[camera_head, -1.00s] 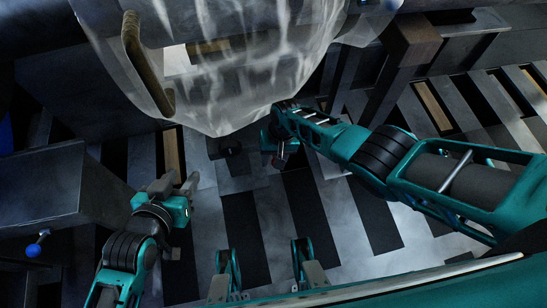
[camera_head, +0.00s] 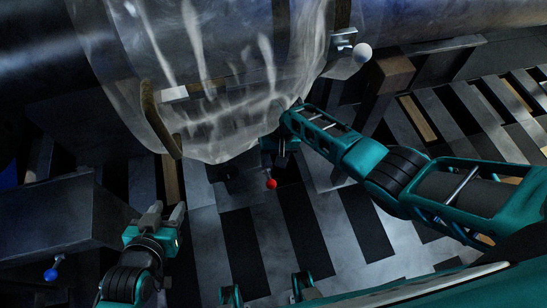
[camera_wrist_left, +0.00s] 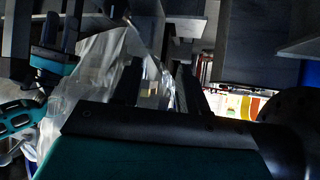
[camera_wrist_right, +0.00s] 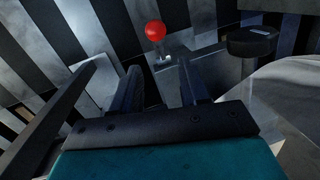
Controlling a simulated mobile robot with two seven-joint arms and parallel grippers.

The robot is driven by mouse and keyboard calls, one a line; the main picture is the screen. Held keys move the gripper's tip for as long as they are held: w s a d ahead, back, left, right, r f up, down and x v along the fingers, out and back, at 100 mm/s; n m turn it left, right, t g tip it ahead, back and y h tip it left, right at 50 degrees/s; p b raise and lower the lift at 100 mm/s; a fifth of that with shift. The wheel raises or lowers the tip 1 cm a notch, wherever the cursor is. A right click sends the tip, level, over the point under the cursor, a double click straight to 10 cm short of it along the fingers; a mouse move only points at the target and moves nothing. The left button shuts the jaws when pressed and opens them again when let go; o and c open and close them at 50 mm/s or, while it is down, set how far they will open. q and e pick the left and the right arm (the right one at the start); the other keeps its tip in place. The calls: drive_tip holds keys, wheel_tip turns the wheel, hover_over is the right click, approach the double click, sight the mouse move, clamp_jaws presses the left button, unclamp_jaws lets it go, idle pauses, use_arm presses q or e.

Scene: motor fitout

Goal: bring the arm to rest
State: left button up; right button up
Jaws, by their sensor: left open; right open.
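My left gripper (camera_head: 166,213) is in the lower left of the head view, open and apart from the objects around it. Its two dark fingers (camera_wrist_left: 160,90) stand apart in the left wrist view with nothing held between them. My right gripper (camera_head: 280,148) is beneath the lower edge of a clear plastic cover, and its fingers are mostly hidden in the head view. In the right wrist view its fingers (camera_wrist_right: 160,88) are open and empty. A red ball (camera_wrist_right: 155,31) shows beyond them; it also shows in the head view (camera_head: 271,184).
The wrinkled clear cover (camera_head: 215,110), with a brown curved handle (camera_head: 150,118), hangs over the upper middle. A white ball (camera_head: 362,53) is right of it. A blue ball (camera_head: 50,275) stands by a grey block (camera_head: 60,215) at left. Striped floor lies below.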

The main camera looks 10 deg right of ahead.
drive_tip(key=shift+s, duration=0.1)
idle(0.3)
drive_tip(key=shift+n+t+y, duration=0.3)
drive_tip(key=shift+t+y, duration=0.3)
drive_tip(key=shift+t, duration=0.3)
drive_tip(key=s+f, duration=0.1)
drive_tip(key=s+a+f, duration=0.1)
drive_tip(key=s, duration=0.1)
drive_tip(key=shift+a+f, duration=0.15)
drive_tip(key=shift+a, duration=0.05)
drive_tip(key=s+d+r+n+t+h, duration=0.1)
drive_tip(key=s+d+r+n+t, duration=0.1)
drive_tip(key=s+d+r+t, duration=0.7)
wheel_tip(320, 180, up, 3)
drive_tip(key=shift+s+d+r+t, duration=0.1)
drive_tip(key=shift+s+d+t, duration=0.4)
drive_tip(key=shift+d, duration=0.55)
